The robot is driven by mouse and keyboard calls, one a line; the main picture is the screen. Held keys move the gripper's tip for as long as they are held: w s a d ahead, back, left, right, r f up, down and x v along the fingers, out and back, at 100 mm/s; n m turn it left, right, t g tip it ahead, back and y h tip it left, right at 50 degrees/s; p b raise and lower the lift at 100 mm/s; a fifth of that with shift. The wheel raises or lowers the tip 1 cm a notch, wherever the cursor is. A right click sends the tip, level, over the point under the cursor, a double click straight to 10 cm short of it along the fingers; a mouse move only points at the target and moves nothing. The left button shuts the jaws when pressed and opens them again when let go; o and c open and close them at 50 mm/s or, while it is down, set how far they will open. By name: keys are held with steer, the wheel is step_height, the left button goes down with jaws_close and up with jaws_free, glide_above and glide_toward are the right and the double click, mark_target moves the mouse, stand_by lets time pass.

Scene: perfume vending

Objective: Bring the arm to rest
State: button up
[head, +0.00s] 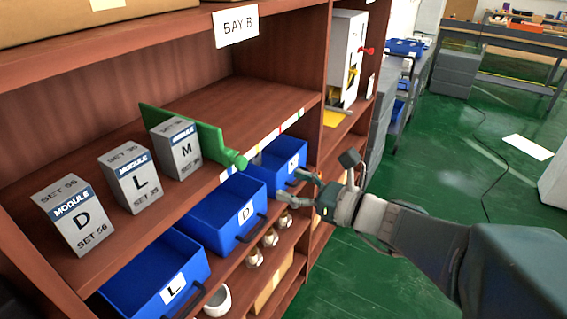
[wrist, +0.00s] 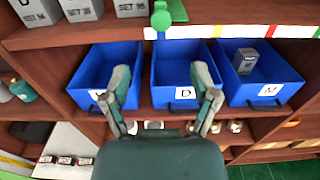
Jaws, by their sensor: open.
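My gripper (head: 290,187) is open and empty, held out in front of the blue bins below the shelf. In the wrist view its two fingers (wrist: 161,74) are spread apart, with the middle bin labelled D (wrist: 183,108) beyond them. My arm reaches in from the right in the head view. The bin labelled L (head: 158,278) is at the left, and the bin labelled M (wrist: 268,103) is at the right. A grey box (wrist: 245,61) stands inside the M bin.
Grey module boxes D (head: 75,215), L (head: 132,178) and M (head: 177,148) stand on the shelf above. A green bar with a knob (head: 236,158) sticks out past the shelf edge. White cup (head: 217,301) is below. Green floor (head: 425,150) is open at the right.

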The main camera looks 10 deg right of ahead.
steer(key=s+a+f+n+g+h, duration=0.2)
steer(key=s+f+n+g+h, duration=0.45)
steer(key=s+n, duration=0.6)
steer(key=s+d+n+t+h, duration=0.1)
steer(key=s+d+n+h, duration=0.1)
steer(key=d+n+h, duration=0.5)
steer(key=d+n, duration=0.3)
steer(key=n, duration=0.3)
steer(key=shift+s+h, duration=0.15)
steer(key=shift+h, duration=0.2)
stand_by(0.4)
